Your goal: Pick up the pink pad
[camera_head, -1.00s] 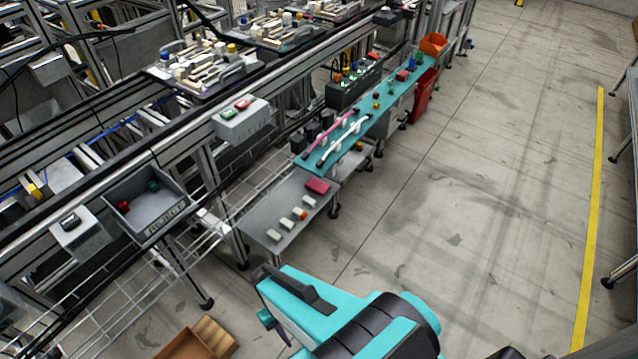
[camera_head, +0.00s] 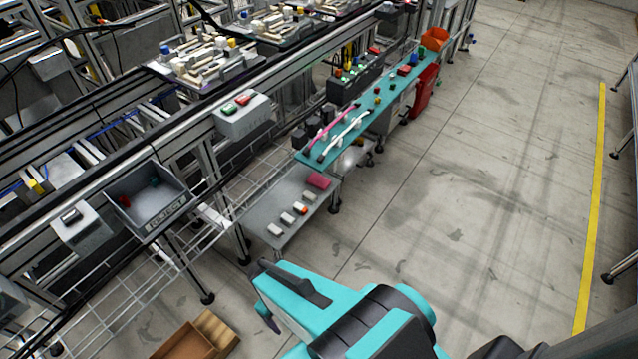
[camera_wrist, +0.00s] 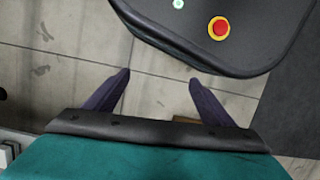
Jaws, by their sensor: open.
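The pink pad (camera_head: 319,181) lies flat on a low grey shelf table (camera_head: 262,215), near its far right corner, in the head view. My gripper shows in the wrist view (camera_wrist: 158,80) with its two dark fingers spread apart and nothing between them, above the concrete floor. In the head view my teal arm is at the bottom centre, in front of and below the grey table, well apart from the pad. The pad does not show in the wrist view.
Several small white blocks (camera_head: 287,218), one with an orange part, lie on the same grey table. A teal shelf (camera_head: 362,118) with pink and white bars stands just behind. A reject bin (camera_head: 152,200) is to the left. The floor at right (camera_head: 480,200) is clear.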

